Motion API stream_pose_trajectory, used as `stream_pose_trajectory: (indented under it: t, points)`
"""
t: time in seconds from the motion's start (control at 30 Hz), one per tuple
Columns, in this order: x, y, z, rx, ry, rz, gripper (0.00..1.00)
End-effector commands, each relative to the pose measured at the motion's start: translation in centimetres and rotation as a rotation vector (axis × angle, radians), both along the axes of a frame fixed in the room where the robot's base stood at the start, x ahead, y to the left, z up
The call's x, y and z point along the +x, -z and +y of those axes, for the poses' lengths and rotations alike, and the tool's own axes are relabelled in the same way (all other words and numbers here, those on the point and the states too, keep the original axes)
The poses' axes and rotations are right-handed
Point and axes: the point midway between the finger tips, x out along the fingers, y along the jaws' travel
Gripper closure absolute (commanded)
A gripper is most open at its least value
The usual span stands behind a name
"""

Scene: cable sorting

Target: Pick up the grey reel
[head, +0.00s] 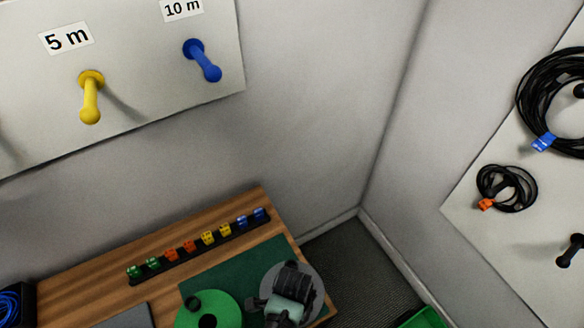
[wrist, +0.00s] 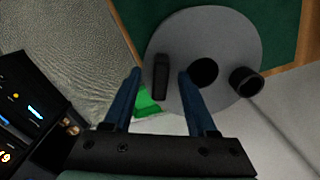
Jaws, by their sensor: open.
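The grey reel (head: 315,286) lies flat on the green mat (head: 232,268), near the right end of the wooden table. My gripper (head: 287,296) is over it and hides much of it. In the wrist view the reel (wrist: 212,30) is a grey disc with a dark centre hole, a black upright piece (wrist: 161,77) and a round black knob (wrist: 245,83). My gripper (wrist: 159,73) is open, its blue fingers on either side of the black upright piece in this view. I cannot tell whether they touch it.
A green reel (head: 222,309) lies just left of the grey one. A rack (head: 190,258) of coloured clips runs along the table's back. Coiled black cables (head: 507,188) hang on the right board. Yellow (head: 91,98) and blue (head: 203,60) pegs jut from the back board.

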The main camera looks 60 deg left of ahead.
Motion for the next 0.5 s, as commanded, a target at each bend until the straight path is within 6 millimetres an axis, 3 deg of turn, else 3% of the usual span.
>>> stream_pose_trajectory:
  t: [0.33,0.5]
  points:
    - [0.05,0.69,0.01,0.000,0.001,-0.001,0.43]
    - [0.04,0.67,0.01,0.000,0.001,-0.001,0.73]
